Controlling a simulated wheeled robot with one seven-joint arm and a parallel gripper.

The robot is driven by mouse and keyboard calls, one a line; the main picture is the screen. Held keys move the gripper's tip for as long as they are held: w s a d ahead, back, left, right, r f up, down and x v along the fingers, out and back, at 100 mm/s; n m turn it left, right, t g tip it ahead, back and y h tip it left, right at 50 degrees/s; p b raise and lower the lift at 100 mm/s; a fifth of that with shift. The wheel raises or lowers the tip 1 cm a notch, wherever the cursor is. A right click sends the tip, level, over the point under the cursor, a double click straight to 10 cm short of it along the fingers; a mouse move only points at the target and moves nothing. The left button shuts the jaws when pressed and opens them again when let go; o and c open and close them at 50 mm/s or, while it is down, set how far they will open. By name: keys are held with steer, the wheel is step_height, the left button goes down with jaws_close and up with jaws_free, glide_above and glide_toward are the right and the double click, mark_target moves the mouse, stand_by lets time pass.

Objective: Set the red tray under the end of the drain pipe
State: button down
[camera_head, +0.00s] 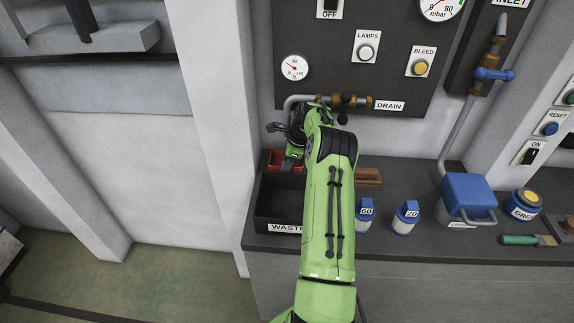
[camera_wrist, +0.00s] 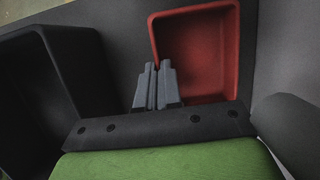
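The red tray (camera_head: 276,158) shows behind the black waste bin, partly hidden by my gripper and arm. In the wrist view the red tray (camera_wrist: 205,50) is empty. My gripper (camera_wrist: 157,66) is at its near left corner, fingers close together with the tray's thin wall between them. My gripper (camera_head: 290,158) is partly hidden in the head view. The drain pipe (camera_head: 291,101) bends down at its left end, above the tray area; its open end is hidden behind my gripper. I cannot tell whether the tray touches the counter.
The black waste bin (camera_head: 262,212) stands in front of the tray; its wall also shows in the wrist view (camera_wrist: 75,45). A brown block (camera_head: 368,176), two blue-capped bottles (camera_head: 365,214) (camera_head: 405,218) and a blue-lidded container (camera_head: 467,192) stand to the right.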

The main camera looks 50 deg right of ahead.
steer(key=c, duration=1.8)
jaws_free()
steer(key=shift+f, duration=0.1)
steer(key=o, duration=0.5)
